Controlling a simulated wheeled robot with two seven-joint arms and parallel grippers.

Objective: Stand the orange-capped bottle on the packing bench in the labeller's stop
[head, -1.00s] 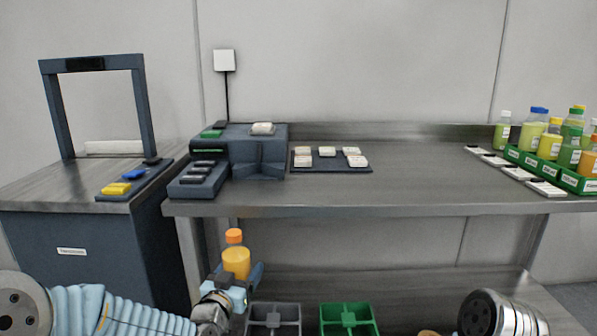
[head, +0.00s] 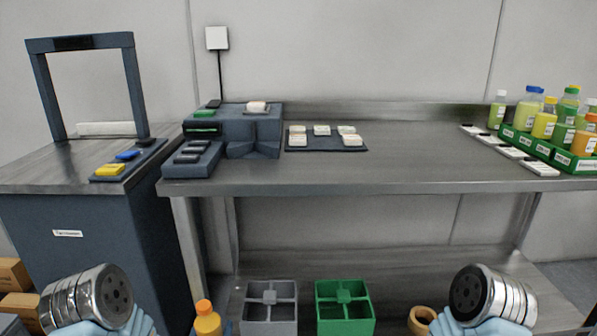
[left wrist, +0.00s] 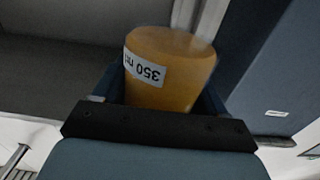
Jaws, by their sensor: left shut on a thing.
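The orange-capped bottle (head: 207,318) holds orange liquid and shows at the bottom of the head view, below the bench front edge. In the left wrist view the bottle (left wrist: 168,65) carries a white "350 ml" label. My left gripper (left wrist: 165,100) is shut on it, one finger on each side. In the head view that gripper is almost wholly below the frame. The labeller (head: 235,130) is a dark block at the left end of the packing bench (head: 400,172), with a V-shaped stop (head: 254,148) on its front. My right gripper is out of view.
A dark mat (head: 328,145) with several white pads lies right of the labeller. A green crate (head: 590,166) of bottles stands at the bench's right end. A grey divided bin (head: 270,290) and a green one (head: 345,290) sit below. The bench middle is clear.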

